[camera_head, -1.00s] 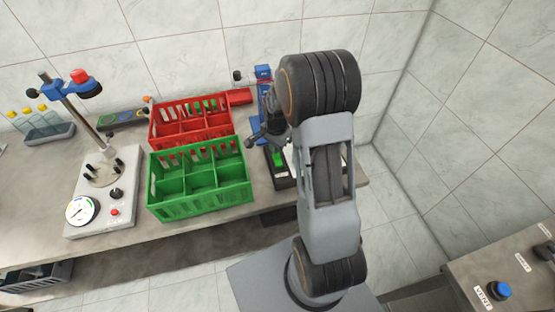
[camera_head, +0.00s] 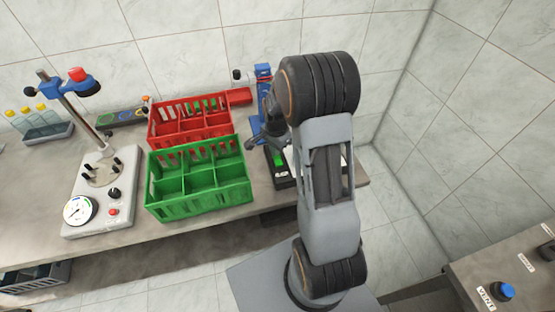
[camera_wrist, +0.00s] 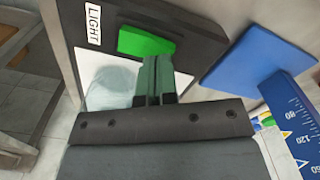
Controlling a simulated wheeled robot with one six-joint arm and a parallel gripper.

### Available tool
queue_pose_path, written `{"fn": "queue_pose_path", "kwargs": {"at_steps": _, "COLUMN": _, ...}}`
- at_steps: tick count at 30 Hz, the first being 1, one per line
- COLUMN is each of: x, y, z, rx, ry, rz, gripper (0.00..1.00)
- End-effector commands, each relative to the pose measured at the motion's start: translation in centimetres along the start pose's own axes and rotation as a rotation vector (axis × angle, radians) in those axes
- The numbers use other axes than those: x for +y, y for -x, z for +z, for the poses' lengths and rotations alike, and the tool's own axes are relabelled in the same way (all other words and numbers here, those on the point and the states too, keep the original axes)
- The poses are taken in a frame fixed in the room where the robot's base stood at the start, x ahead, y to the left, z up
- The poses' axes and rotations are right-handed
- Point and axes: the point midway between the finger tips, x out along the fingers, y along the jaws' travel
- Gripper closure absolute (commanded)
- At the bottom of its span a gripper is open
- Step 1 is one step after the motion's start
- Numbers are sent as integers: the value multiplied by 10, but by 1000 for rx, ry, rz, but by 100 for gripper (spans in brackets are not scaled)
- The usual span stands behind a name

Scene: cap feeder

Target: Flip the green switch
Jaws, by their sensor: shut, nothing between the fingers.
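The green switch (camera_wrist: 146,41) shows in the wrist view as a green rocker on a dark panel, beside a white label reading LIGHT (camera_wrist: 93,23). In the head view the switch (camera_head: 279,158) is a small green patch at the left of my arm. My gripper (camera_wrist: 155,62) is shut and empty, its fingertips just at the near edge of the switch; I cannot tell whether they touch it. In the head view my gripper is mostly hidden behind my arm.
A blue stand with a printed scale (camera_wrist: 292,105) rises close to the right of my gripper in the wrist view. In the head view a green crate (camera_head: 200,208) and a red crate (camera_head: 153,130) stand left of my arm. A gauge device (camera_head: 100,220) stands further left.

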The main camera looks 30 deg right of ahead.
Motion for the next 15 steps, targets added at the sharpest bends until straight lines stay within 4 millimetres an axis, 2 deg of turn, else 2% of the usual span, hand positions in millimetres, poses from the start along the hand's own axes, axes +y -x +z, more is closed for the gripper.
{"fn": "queue_pose_path", "kwargs": {"at_steps": 15, "x": 0, "y": -9, "z": 0, "rx": 0, "ry": 0, "rz": 0, "gripper": 100}}
